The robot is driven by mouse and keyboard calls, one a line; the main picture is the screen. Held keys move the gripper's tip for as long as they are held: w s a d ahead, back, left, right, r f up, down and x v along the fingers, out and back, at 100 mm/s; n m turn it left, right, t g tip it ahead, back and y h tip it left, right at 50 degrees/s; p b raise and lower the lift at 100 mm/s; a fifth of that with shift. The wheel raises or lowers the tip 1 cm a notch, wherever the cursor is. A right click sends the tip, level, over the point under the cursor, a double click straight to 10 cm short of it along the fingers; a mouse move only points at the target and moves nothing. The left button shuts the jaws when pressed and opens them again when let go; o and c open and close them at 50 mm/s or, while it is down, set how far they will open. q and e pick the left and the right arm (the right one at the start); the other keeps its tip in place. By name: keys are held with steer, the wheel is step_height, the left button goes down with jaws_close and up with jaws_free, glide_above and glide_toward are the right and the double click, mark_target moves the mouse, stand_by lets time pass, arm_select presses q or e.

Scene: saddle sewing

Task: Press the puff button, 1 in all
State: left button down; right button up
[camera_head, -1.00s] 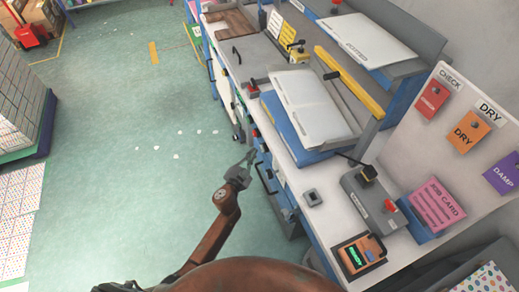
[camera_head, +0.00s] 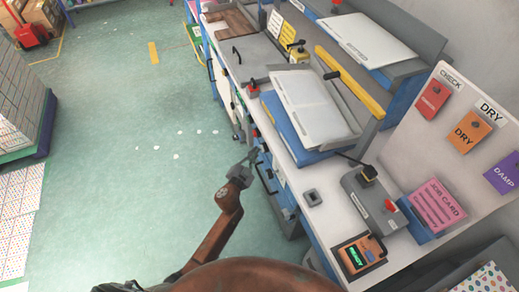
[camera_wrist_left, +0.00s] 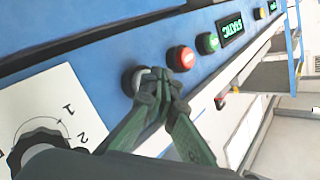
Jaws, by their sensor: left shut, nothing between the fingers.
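My left gripper (camera_head: 252,156) is shut and empty at the front face of the workbench in the head view. In the left wrist view its fingertips (camera_wrist_left: 157,78) are together, right at a pale round button (camera_wrist_left: 128,82) on a blue panel (camera_wrist_left: 98,62). The fingers hide part of this button. I cannot tell whether they touch it or whether it is pressed. No label shows on it, so I cannot confirm it is the puff button. A red button (camera_wrist_left: 181,58) and a green button (camera_wrist_left: 208,43) sit beside it. My right gripper is not in view.
A lit green display (camera_wrist_left: 230,27) and a dark dial (camera_wrist_left: 38,143) on a plate marked 1 and 2 share the panel. The bench top holds a white pad (camera_head: 312,105) and a grey box with a red button (camera_head: 375,205). The green floor left of the bench is mostly clear.

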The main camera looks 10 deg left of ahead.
arm_select(q)
steer(key=shift+w+d, duration=0.35)
steer(key=shift+d, duration=0.15)
stand_by(0.7)
steer(key=shift+s+a, duration=0.1)
steer(key=shift+a, duration=0.05)
steer(key=shift+s+a, duration=0.5)
steer(key=shift+a, duration=0.2)
steer(key=s+a, duration=0.1)
steer(key=s+a+p, duration=0.1)
steer(key=a, duration=0.2)
steer(key=shift+s+a+p, duration=0.1)
steer(key=shift+s+p, duration=0.3)
stand_by(0.8)
